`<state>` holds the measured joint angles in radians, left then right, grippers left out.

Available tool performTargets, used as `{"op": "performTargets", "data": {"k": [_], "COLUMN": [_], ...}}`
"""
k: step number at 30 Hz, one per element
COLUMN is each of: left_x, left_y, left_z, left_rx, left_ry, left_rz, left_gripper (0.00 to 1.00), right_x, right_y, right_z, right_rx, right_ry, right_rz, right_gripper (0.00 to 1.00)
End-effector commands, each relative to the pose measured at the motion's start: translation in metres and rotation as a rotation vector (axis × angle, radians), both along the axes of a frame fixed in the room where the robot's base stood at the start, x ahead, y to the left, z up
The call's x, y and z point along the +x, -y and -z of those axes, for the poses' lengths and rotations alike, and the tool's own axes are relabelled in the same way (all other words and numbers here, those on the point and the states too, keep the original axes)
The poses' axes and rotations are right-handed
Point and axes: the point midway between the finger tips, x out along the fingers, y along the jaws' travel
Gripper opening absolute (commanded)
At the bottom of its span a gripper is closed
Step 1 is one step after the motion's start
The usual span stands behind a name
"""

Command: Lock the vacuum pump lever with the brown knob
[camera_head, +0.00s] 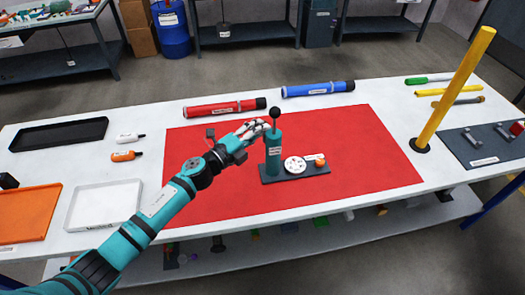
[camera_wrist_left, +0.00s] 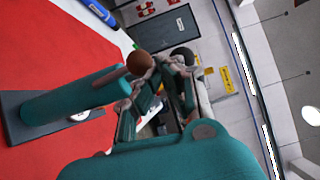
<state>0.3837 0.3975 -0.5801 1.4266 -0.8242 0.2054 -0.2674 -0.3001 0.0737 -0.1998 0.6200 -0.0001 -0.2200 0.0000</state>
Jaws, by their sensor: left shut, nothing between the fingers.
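The vacuum pump is a teal cylinder (camera_head: 273,152) standing on a dark base plate (camera_head: 312,172) on the red mat. A thin lever with a dark round knob (camera_head: 275,113) rises from its top. In the left wrist view the knob (camera_wrist_left: 139,62) looks brown, at the end of the teal cylinder (camera_wrist_left: 65,98). My left gripper (camera_head: 262,127) is shut and empty, just left of the cylinder's top and below the knob. I cannot tell whether it touches the pump. The base also carries a white disc (camera_head: 295,165) and an orange knob (camera_head: 320,160). My right gripper is not in view.
Red (camera_head: 222,109) and blue (camera_head: 318,89) tubes lie behind the red mat (camera_head: 375,145). A yellow post (camera_head: 455,85) stands at the right. Black (camera_head: 58,134), white (camera_head: 103,204) and orange (camera_head: 27,213) trays are at the left. The mat around the pump is mostly clear.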

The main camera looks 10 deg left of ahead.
Motion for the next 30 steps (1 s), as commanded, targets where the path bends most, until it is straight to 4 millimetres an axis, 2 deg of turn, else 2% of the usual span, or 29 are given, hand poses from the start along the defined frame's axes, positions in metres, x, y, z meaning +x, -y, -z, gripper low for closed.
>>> {"op": "performTargets", "data": {"k": [12,30], "left_x": [0.0043,0.0074], "left_y": [-0.0015,-0.0026], "left_z": [-0.0009,-0.0019], "left_rx": [0.001,0.0], "left_ry": [0.0,0.0], "left_rz": [0.0,0.0], "left_gripper": [0.0,0.0], "right_x": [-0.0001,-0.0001], "right_y": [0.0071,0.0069], "right_z": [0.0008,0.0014], "right_rx": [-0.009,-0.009], "right_ry": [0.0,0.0], "right_rz": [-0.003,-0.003], "right_gripper": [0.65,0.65]}}
